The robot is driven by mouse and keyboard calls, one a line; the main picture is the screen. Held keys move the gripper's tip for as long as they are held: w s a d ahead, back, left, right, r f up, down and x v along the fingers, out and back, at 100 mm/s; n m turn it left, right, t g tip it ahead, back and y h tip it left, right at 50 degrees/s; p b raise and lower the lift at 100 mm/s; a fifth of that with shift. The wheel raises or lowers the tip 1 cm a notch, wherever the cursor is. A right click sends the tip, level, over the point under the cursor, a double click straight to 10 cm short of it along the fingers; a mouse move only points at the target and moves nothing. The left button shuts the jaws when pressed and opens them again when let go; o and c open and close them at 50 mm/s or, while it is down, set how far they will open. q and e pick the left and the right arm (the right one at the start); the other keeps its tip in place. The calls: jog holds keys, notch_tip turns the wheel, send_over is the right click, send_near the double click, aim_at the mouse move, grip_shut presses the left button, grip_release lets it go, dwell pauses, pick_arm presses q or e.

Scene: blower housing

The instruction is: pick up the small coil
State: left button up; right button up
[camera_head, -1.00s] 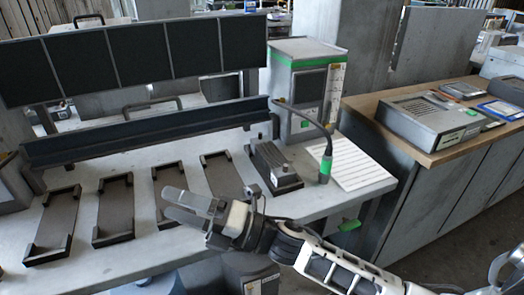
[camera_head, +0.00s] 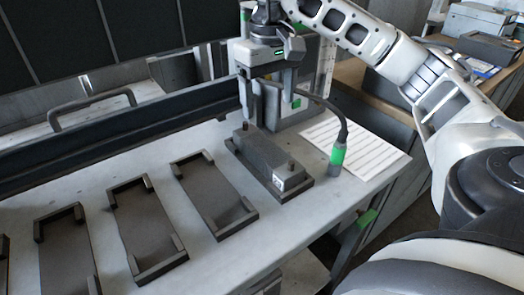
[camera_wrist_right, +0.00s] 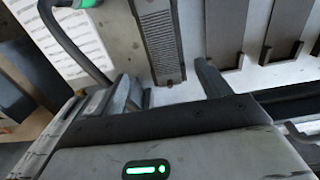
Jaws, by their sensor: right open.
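No part is plainly recognisable as a small coil in either view. My right gripper (camera_head: 268,100) points down in the head view, behind the dark block (camera_head: 262,155), in front of the grey cabinet. Its fingers are apart with nothing seen between them. In the right wrist view, the fingers of my right gripper (camera_wrist_right: 168,90) stand apart, near the end of the ribbed dark block (camera_wrist_right: 158,40). Whether they touch anything is unclear. My left gripper is not in view.
Several dark shallow trays (camera_head: 216,205) lie left of the block. A black cable with a green-banded end (camera_head: 337,158) stands at its right, before a striped white sheet (camera_head: 375,150). The cabinet (camera_head: 300,110) and a long dark rail (camera_head: 130,125) are behind. The table front (camera_head: 225,262) is clear.

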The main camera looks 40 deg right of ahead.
send_over(266, 147)
jog(key=f, duration=0.7)
jog(key=shift+s+b, duration=0.3)
jog(key=shift+w+f, duration=0.1)
jog(key=shift+f, duration=0.75)
notch_tip(266, 147, down, 4)
jog(key=shift+w+f+p, duration=0.15)
jog(key=shift+f+p, duration=0.1)
jog(key=shift+p, duration=0.1)
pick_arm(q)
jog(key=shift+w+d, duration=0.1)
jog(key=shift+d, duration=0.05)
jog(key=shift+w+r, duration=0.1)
pick_arm(e)
jog(key=c, duration=1.4)
